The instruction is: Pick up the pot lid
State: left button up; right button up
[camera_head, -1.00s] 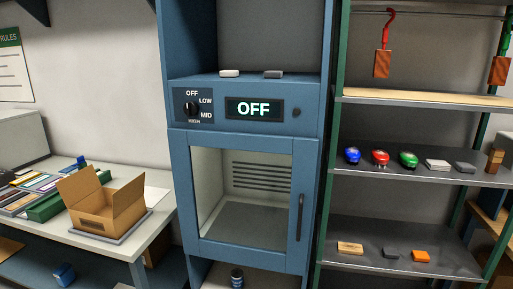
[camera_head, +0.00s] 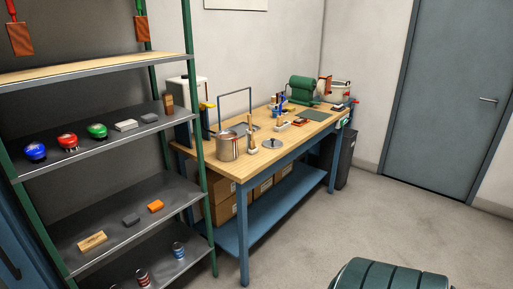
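A metal pot (camera_head: 230,146) stands upright on the near left part of a wooden-topped workbench (camera_head: 300,139). A flat round grey disc with a small dark knob, which looks like the pot lid (camera_head: 271,144), lies on the bench to the right of the pot, apart from it. A wooden-handled upright tool (camera_head: 251,135) stands between them. Neither of my grippers is in the head view.
A shelf unit (camera_head: 92,160) with green posts stands at the left, close to the bench's left end. A green padded object (camera_head: 392,277) is at the bottom right. A dark bin (camera_head: 345,158) stands by the bench's far end. Grey floor (camera_head: 320,225) in front of the bench is clear.

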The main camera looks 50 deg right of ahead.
aim_at(271, 143)
jog(key=z, duration=1.55)
